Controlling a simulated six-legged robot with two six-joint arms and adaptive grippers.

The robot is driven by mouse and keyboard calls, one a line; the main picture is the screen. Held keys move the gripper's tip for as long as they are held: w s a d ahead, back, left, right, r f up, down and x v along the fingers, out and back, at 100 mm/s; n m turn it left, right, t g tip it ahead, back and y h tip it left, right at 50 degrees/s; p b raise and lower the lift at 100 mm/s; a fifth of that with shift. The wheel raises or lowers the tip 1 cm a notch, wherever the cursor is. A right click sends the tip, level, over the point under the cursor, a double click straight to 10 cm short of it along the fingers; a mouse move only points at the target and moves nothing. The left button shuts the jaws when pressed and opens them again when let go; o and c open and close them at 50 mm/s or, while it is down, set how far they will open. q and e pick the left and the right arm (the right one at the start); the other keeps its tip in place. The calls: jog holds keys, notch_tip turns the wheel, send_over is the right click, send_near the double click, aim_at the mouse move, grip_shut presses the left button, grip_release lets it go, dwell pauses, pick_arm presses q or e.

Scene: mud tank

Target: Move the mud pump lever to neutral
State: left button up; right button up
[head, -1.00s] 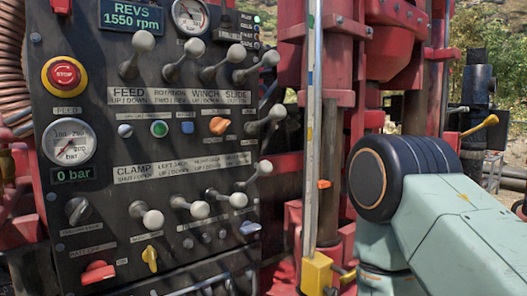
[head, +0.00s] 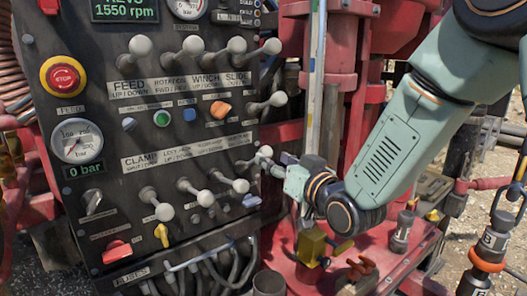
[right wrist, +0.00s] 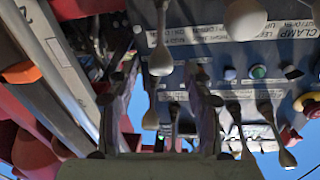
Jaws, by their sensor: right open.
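The black control panel (head: 115,185) carries several levers with grey ball knobs. The rightmost lever of the lower row (head: 264,152) is the one closest to my right gripper (head: 284,167). In the right wrist view, upside down, that lever's knob (right wrist: 160,62) shows between the two fingers of my right gripper (right wrist: 163,68), which are apart. I cannot see contact with the knob. The lever sticks out toward the right. My left gripper is out of view.
Another lever (head: 278,98) sits just above, and a lower-row lever (head: 241,185) is close on the left. A blue switch (head: 251,200) lies below. A metal mast (head: 316,90) and a yellow block (head: 311,246) stand close by. Hoses hang under the panel.

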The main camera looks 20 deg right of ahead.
aim_at(268, 155)
jog(key=x, duration=0.3)
jog(key=shift+w+a+r+p, duration=0.15)
jog(key=shift+w+p, duration=0.15)
jog(key=shift+p, duration=0.1)
jog(key=shift+x, duration=1)
jog(key=shift+s, duration=0.2)
jog(key=shift+c, duration=1.2)
jog(key=shift+w, duration=0.1)
grip_shut()
